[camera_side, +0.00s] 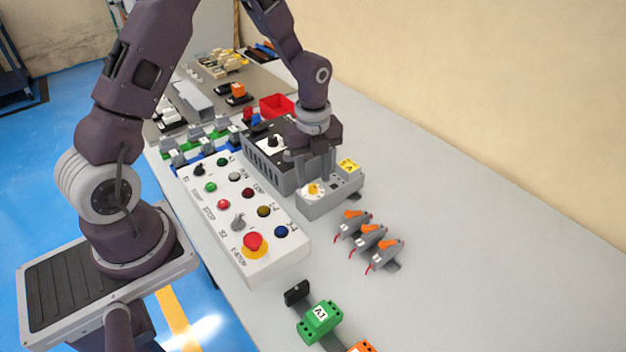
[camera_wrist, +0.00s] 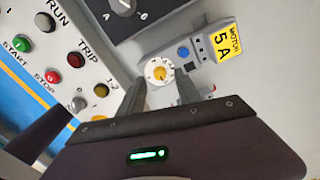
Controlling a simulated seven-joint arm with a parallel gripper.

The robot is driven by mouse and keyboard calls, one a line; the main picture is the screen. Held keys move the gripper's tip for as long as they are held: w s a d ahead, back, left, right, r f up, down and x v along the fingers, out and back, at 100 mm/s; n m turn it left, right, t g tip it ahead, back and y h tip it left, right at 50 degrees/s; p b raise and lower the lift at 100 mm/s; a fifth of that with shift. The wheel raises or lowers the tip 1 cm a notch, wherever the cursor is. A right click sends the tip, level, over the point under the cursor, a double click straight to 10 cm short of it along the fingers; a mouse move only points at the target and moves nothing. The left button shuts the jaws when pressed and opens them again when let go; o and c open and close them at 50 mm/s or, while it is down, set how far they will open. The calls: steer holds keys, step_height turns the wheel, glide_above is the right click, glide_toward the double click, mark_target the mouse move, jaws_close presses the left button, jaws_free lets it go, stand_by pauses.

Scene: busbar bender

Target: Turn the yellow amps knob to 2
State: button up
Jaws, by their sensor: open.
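The yellow amps knob (camera_side: 313,189) sits in a white round dial on the front of a grey motor unit (camera_side: 340,197). In the wrist view the yellow knob (camera_wrist: 159,73) shows between and just beyond my fingertips. The small numbers around its dial and its setting are too small to read. My gripper (camera_side: 312,176) is open and points down over the motor unit. In the wrist view my gripper (camera_wrist: 160,84) has one finger on each side of the dial, with nothing held. I cannot tell whether either finger touches the unit.
A yellow "MOTOR 5 A" label (camera_wrist: 230,41) and a blue button (camera_wrist: 183,52) are on the unit. A dark box with a black rotary switch (camera_side: 271,141) stands behind. A white push-button panel (camera_side: 246,215) is left. Several grey-and-orange connectors (camera_side: 369,240) lie right.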

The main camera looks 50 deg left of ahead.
mark_target(313, 189)
step_height(313, 189, down, 2)
steer(key=shift+f, duration=0.2)
jaws_close()
